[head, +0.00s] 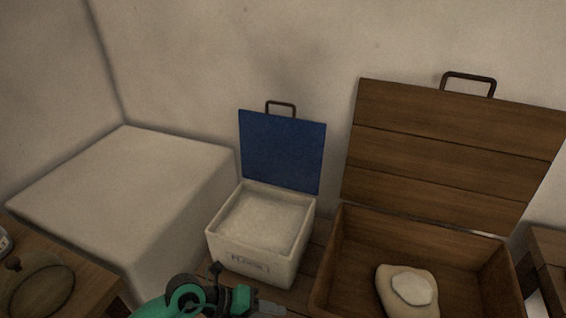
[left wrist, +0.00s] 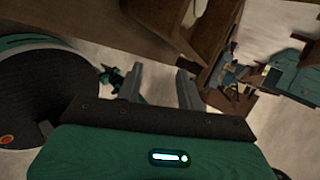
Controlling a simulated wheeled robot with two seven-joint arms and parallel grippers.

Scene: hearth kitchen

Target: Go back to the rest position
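My left gripper (head: 268,306) shows at the bottom edge of the head view, in front of the flour box and left of the wooden chest. In the left wrist view its two grey fingers (left wrist: 158,88) stand apart, with nothing held between them.
A white flour box (head: 250,262) has its blue lid (head: 282,152) open. Right of it, a wooden chest (head: 335,262) has its lid (head: 450,155) raised; a pale lump with a white top (head: 412,290) lies inside. A white block (head: 130,180) and wooden table (head: 95,278) are left.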

